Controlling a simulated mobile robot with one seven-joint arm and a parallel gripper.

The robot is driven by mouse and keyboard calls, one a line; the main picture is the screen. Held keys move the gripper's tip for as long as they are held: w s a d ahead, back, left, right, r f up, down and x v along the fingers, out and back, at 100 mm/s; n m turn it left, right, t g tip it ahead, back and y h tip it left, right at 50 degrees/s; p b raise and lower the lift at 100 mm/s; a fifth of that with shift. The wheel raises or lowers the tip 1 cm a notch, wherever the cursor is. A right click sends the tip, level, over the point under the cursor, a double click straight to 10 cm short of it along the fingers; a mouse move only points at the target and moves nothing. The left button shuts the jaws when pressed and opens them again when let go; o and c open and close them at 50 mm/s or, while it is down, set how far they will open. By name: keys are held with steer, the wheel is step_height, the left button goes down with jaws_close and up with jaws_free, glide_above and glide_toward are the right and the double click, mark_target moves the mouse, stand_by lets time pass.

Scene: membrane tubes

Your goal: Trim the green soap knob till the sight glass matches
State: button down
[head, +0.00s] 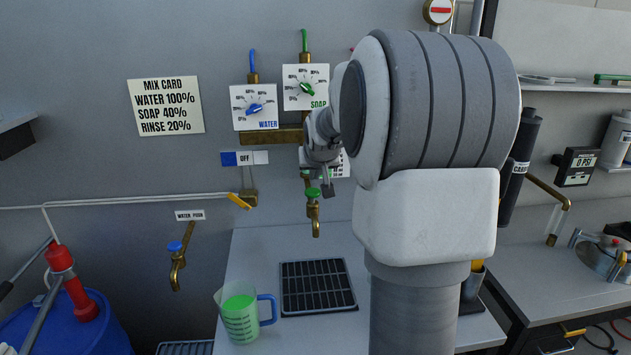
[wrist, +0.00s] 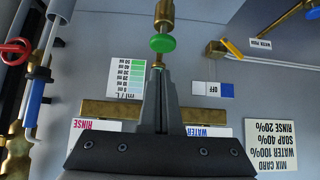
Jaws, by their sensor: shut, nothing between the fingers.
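The green soap knob (head: 306,87) sits on a white percent dial marked SOAP on the wall in the head view; its exact setting is too small to read. My gripper (head: 327,189) is shut and empty, below the dials, close to the brass tap with a green handle (head: 313,193). In the wrist view, which is upside down, my gripper's fingertips (wrist: 157,70) point at that tap's green handle (wrist: 162,43). A colour scale card (wrist: 127,77) marked mL/L with green to pale bands is beside the fingers. The fingers hide most of any sight glass there; a small greenish spot shows at their tips.
The mix card (head: 166,106) reads water 100%, soap 40%, rinse 20%. The blue water knob (head: 254,108) is left of the soap dial. A jug of green liquid (head: 240,316) stands beside a black drain grate (head: 317,287). My arm hides the rinse dial.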

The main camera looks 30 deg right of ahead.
steer(key=v, duration=0.7)
steer(key=shift+s+a+r, duration=0.15)
steer(key=shift+r, duration=0.15)
